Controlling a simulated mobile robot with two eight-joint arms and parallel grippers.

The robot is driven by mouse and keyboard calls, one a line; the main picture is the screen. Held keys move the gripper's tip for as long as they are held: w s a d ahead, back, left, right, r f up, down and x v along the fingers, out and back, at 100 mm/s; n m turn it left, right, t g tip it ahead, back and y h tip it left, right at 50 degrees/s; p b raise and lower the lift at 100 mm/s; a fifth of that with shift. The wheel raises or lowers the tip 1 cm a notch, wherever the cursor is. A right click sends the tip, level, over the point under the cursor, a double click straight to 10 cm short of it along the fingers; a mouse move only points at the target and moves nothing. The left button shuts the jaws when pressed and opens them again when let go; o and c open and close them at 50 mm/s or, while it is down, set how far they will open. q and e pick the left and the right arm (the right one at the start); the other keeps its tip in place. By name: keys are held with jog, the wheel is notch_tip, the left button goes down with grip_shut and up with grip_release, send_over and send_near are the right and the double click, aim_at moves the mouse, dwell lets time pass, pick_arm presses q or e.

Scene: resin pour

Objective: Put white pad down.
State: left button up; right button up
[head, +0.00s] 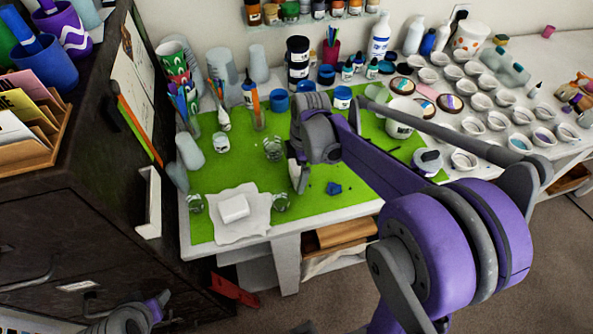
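A white pad-like block (234,208) lies on a crumpled white sheet (256,224) at the front left of the green mat (335,203). My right gripper (301,180) points down over the mat, right of the block and apart from it. Its fingers are small and seen partly edge-on, so I cannot tell whether they are open or shut. A thin pale piece shows at their left side; I cannot tell whether it is held. Part of my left arm shows at the bottom left, with its gripper out of view.
A small blue piece (334,188) lies on the mat. Bottles and jars crowd the back; several white cups (481,101) fill the right. A dark cabinet (70,200) borders the left.

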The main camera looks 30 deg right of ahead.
jog(key=shift+r, duration=0.1)
jog(key=shift+r, duration=0.3)
jog(key=r, duration=0.3)
jog(key=d+r, duration=0.1)
jog(key=r, duration=0.3)
jog(key=r+p, duration=0.1)
jog(key=r, duration=0.2)
jog(key=shift+s+d+r, duration=0.1)
jog(key=shift+d+r, duration=0.1)
jog(key=shift+r, duration=0.35)
jog(key=shift+s+a+r, duration=0.1)
jog(key=shift+s, duration=0.15)
jog(key=s+a+f+m+t, duration=0.1)
jog(key=s+a+f+m, duration=0.1)
jog(key=s+f+m, duration=0.1)
jog(key=s+a+f+m+t+h, duration=0.1)
jog(key=s+a+f+m+t, duration=0.1)
jog(key=s+m, duration=0.4)
jog(key=s+a+f+m+t, duration=0.2)
jog(key=s+a+f+m, duration=0.2)
jog(key=m, duration=0.2)
jog(key=shift+s+f+h, duration=0.15)
jog(key=shift+s+h, duration=0.1)
jog(key=shift+h, duration=0.05)
